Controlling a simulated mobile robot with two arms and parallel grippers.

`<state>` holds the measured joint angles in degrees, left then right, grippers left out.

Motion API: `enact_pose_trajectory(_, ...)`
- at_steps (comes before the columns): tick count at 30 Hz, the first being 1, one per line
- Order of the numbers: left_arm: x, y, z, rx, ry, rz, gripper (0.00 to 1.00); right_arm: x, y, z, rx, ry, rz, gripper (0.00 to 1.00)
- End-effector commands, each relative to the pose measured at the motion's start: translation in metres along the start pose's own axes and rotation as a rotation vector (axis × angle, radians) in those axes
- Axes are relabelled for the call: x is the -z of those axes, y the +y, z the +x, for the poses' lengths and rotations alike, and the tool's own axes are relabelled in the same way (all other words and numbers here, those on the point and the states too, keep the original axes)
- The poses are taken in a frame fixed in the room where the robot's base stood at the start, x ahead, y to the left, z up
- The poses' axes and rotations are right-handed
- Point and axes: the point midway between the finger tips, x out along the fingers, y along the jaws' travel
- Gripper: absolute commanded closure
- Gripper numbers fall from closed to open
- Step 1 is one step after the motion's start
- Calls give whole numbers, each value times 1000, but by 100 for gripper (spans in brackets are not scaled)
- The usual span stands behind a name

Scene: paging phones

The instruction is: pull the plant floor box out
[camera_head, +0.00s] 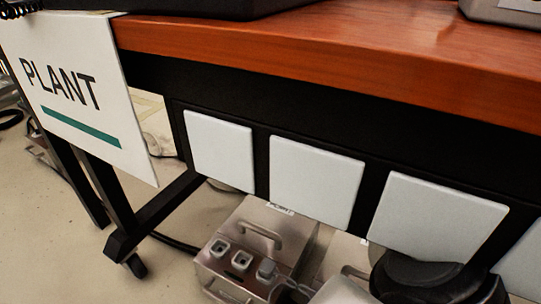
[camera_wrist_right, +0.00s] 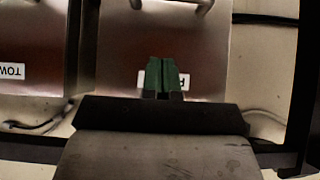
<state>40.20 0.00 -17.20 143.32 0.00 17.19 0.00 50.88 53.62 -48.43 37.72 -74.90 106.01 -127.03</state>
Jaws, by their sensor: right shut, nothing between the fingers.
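The plant floor box is a metal case (camera_head: 240,235) on the floor under the table, below the PLANT sign's side, with a handle and sockets on top. In the right wrist view a metal box (camera_wrist_right: 205,45) fills the upper middle, with a handle at the top edge and a white label, mostly hidden, that seems to begin with P. My right gripper (camera_wrist_right: 162,75) has green fingertips, shut together with nothing between them. They overlap the label in the picture; whether they touch the box I cannot tell. My left gripper is not in view.
A second metal box (camera_wrist_right: 30,35) with an upside-down label beginning TOW stands close beside it. The wooden table (camera_head: 330,60) with white panels overhangs the floor boxes. A table leg (camera_head: 160,212) stands left, with a dark cable nearby. Floor at lower left is clear.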

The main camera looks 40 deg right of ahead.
Motion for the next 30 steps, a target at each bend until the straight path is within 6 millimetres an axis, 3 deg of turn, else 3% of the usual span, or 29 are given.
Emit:
enact_pose_trajectory(12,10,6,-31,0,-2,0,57,2,1,92,-2,-2,-1,100)
enact_pose_trajectory(21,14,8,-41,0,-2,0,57,-23,0,109,2,-1,0,100)
enact_pose_trajectory(30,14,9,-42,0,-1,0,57,-29,0,112,2,-1,2,100)
